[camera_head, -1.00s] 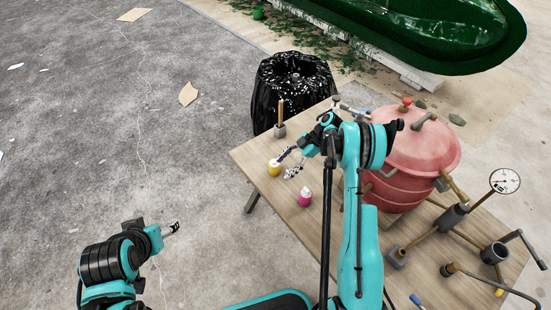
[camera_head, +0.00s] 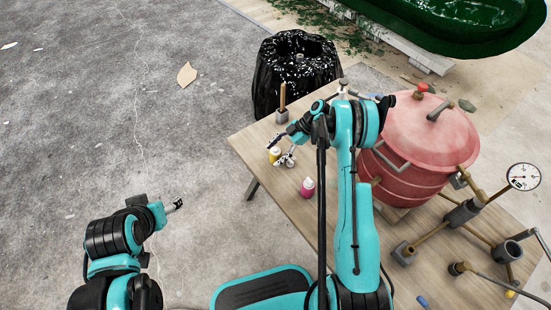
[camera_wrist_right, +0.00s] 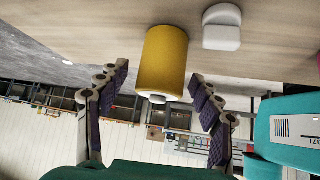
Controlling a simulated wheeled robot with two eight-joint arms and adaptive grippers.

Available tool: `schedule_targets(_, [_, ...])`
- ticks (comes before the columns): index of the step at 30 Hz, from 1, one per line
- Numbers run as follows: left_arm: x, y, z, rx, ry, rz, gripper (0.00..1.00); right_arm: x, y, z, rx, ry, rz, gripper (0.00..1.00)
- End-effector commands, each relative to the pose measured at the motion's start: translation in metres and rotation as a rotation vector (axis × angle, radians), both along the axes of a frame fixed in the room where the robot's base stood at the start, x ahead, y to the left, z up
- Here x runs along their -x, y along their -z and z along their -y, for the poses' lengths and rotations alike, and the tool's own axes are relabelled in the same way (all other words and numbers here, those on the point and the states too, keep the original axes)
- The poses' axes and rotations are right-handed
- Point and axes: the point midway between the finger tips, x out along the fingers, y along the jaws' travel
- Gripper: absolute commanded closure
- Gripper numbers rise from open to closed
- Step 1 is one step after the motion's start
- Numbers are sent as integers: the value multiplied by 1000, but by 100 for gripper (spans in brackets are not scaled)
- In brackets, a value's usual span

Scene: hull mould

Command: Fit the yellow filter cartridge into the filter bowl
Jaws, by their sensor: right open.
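In the right wrist view, the gripper's fingers (camera_wrist_right: 158,76) are spread on either side of the cartridge's near end, with gaps between. A grey open-topped cup (camera_head: 507,251) at the table's right side may be the filter bowl; its inside is too small to read. My left gripper (camera_head: 174,206) is over the floor, away from the table, its jaws too small to judge.
A white rounded piece (camera_wrist_right: 222,28) lies close beside the cartridge. The red pot (camera_head: 415,150), pipes and gauge (camera_head: 523,177) crowd the right of the table (camera_head: 320,232). A black-bagged bin (camera_head: 296,75) stands behind.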

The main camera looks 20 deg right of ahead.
Motion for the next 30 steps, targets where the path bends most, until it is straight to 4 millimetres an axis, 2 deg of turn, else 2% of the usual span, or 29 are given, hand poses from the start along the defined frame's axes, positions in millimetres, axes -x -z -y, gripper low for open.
schedule_targets(5, [0, -1, 0, 0, 0, 0, 36, 0, 0, 0, 0, 1, 0, 34])
schedule_targets(8, [0, -1, 0, 0, 0, 0, 36, 0, -1, 0, 0, 1, 0, 55])
schedule_targets(12, [0, -1, 0, 0, 0, 0, 36, 0, -1, 0, 0, 1, 0, 91])
schedule_targets(23, [0, -2, 0, 0, 0, 0, 36, 0, -3, 0, 0, 1, 0, 91])
schedule_targets(26, [0, -7, 0, 0, 0, 0, 36, 0, -11, 0, 0, 1, 0, 91])
schedule_targets(30, [0, -18, 0, 0, 0, 0, 36, 0, -30, 0, -1, 1, 0, 91])
